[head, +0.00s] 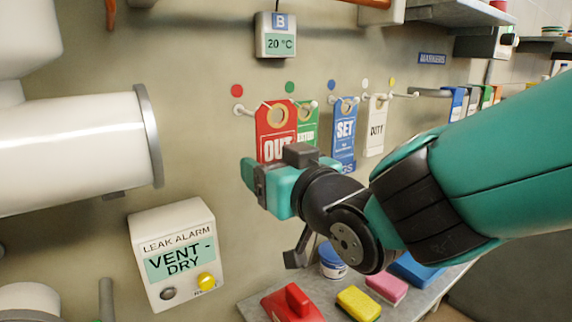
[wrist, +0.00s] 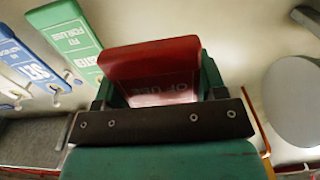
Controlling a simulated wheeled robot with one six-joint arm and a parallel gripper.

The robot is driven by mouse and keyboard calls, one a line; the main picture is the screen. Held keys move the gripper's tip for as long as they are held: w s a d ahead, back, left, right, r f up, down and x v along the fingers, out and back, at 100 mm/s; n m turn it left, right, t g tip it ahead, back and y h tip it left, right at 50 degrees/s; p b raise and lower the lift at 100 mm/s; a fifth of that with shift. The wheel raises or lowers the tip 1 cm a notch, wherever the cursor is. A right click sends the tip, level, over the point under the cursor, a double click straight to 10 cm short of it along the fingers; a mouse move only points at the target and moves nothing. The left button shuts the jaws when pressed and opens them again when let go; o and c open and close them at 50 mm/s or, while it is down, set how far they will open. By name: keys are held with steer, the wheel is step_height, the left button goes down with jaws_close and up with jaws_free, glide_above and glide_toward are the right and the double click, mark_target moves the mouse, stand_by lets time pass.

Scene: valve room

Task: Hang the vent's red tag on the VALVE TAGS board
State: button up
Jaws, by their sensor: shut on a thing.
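The red tag (head: 275,135), marked OUT, is upright at the left of the row of pegs. It also shows in the wrist view (wrist: 150,55). My gripper (head: 258,180) is shut on its lower part. The tag's round hole is close to the white peg (head: 241,108) under the red dot; I cannot tell whether the peg passes through it. The VALVE TAGS board's blue label (head: 349,168) is mostly hidden, with only its last letters showing. A green tag (head: 308,120), a blue SET tag (head: 345,128) and a white DUTY tag (head: 376,125) hang to the right.
The leak alarm box (head: 178,250) reads VENT - DRY, with a lit yellow lamp. A thick white pipe (head: 75,140) juts in at left. A shelf below holds a red block (head: 292,303), a yellow sponge (head: 358,303) and a pink sponge (head: 387,288).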

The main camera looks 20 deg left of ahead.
mark_target(241, 154)
steer(key=shift+f+p+x, duration=0.2)
steer(key=shift+p+x, duration=1.7)
steer(key=shift+x, duration=1.35)
steer(key=shift+w+a+f+b, duration=0.25)
steer(key=shift+w+f+b, duration=0.1)
steer(key=shift+f+b, duration=0.2)
steer(key=shift+w+a+f+b, duration=0.1)
steer(key=shift+w+a+b, duration=0.1)
steer(key=shift+b, duration=0.3)
steer(key=o, duration=1.3)
